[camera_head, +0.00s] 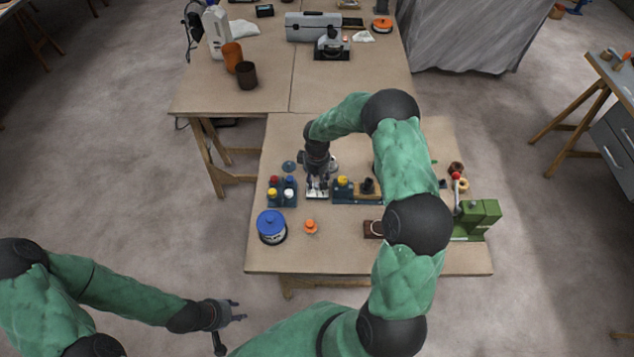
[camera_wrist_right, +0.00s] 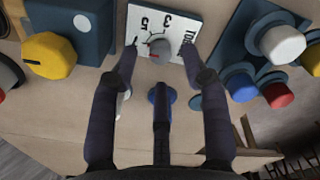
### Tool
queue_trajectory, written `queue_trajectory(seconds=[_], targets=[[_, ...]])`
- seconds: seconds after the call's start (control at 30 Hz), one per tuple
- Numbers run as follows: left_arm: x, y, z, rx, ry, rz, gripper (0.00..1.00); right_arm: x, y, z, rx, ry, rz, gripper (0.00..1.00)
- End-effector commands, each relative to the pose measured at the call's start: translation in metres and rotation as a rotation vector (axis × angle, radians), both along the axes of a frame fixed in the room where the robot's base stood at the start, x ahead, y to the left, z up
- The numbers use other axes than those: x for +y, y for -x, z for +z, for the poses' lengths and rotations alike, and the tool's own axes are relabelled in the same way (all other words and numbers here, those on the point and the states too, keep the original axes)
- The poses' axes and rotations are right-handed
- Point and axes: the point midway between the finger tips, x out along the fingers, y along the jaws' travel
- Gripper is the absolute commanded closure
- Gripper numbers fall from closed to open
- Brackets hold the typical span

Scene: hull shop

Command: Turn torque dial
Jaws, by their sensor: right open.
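The torque dial (camera_wrist_right: 161,48) is a grey round knob with a red mark on a white plate (camera_wrist_right: 144,18) printed with numbers and partly hidden lettering. My right gripper (camera_wrist_right: 158,60) is open, with fingertips on either side of the knob; I cannot tell whether they touch it. In the head view my right gripper (camera_head: 317,182) points down over the white plate (camera_head: 317,194), and the knob is hidden there. My left gripper (camera_head: 238,311) is open and empty, off the near left side of the table.
Coloured knobs (camera_head: 282,191) stand left of the plate and a yellow knob (camera_head: 342,182) stands right. A blue-lidded can (camera_head: 271,227), an orange item (camera_head: 310,227) and a green machine (camera_head: 477,218) share the table (camera_head: 350,262). The front middle strip is clear.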

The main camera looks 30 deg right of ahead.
Motion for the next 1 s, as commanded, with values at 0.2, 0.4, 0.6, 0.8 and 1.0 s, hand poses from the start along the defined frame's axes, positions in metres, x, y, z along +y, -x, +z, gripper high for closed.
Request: queue_trajectory(seconds=[0.2,0.4,0.6,0.8,1.0], targets=[[0.000,0.000,0.000,0.000,0.000,0.000,0.62,0.000,-0.001,0.046,-0.004,0.001,0.000,0.53],[0.000,0.000,0.000,0.000,0.000,0.000,0.62,0.000,-0.001,0.077,-0.001,0.001,0.002,0.53],[0.000,0.000,0.000,0.000,0.000,0.000,0.62,0.000,0.000,0.091,0.000,0.000,0.001,0.53],[0.000,0.000,0.000,0.000,0.000,0.000,0.62,0.000,0.000,0.093,0.000,0.000,0.001,0.53],[0.000,0.000,0.000,0.000,0.000,0.000,0.62,0.000,0.000,0.093,0.000,0.000,0.001,0.53]])
